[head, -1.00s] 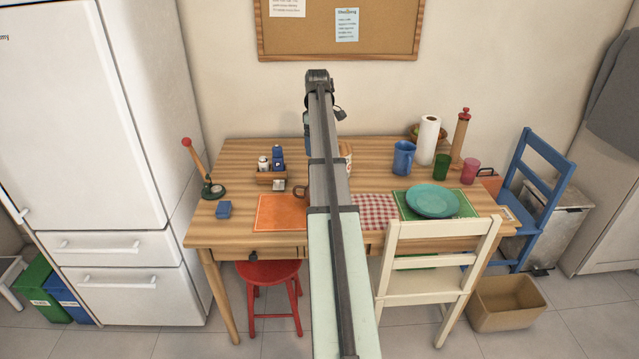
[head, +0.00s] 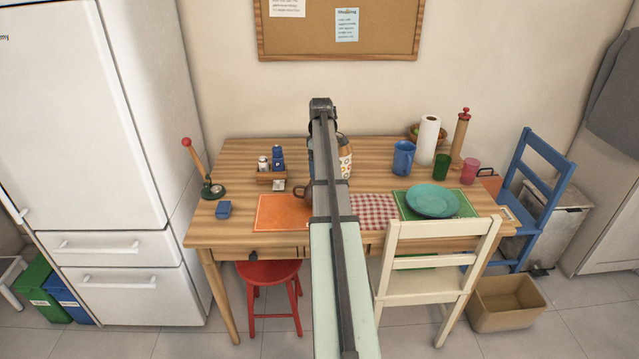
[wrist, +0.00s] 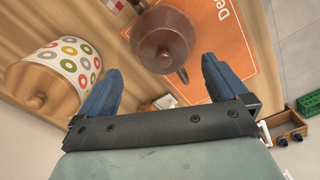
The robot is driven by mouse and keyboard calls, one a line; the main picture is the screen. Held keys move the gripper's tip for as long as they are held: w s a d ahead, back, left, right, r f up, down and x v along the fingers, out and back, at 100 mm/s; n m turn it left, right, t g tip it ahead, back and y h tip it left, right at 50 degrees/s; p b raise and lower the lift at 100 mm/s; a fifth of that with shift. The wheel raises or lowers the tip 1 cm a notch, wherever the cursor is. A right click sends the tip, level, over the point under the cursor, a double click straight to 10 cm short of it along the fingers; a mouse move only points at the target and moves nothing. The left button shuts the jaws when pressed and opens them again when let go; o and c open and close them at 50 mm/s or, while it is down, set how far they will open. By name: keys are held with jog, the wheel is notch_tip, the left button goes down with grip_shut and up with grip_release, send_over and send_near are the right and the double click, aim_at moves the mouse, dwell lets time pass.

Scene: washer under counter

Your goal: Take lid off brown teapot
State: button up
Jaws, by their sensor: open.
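The spout or handle side of the teapot (head: 301,190) peeks out left of my arm in the head view; the rest is hidden behind the arm. My gripper (wrist: 160,65) is open and empty, its two blue fingers apart, one either side of the lid in the picture. The fingers look above the teapot and apart from it; the exact height is hard to tell.
A ring-patterned canister with a wooden lid (wrist: 68,68) stands close to the left finger; it also shows in the head view (head: 346,165). The orange placemat (head: 275,213), a shaker caddy (head: 270,178) and a blue mug (head: 403,158) are on the table. A white chair (head: 435,250) stands in front.

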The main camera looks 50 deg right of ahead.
jog(key=shift+a+f, duration=0.15)
jog(key=shift+f, duration=1.05)
jog(key=shift+a+f, duration=0.1)
jog(key=shift+f, duration=1.05)
jog(key=shift+c, duration=0.4)
jog(key=c, duration=0.9)
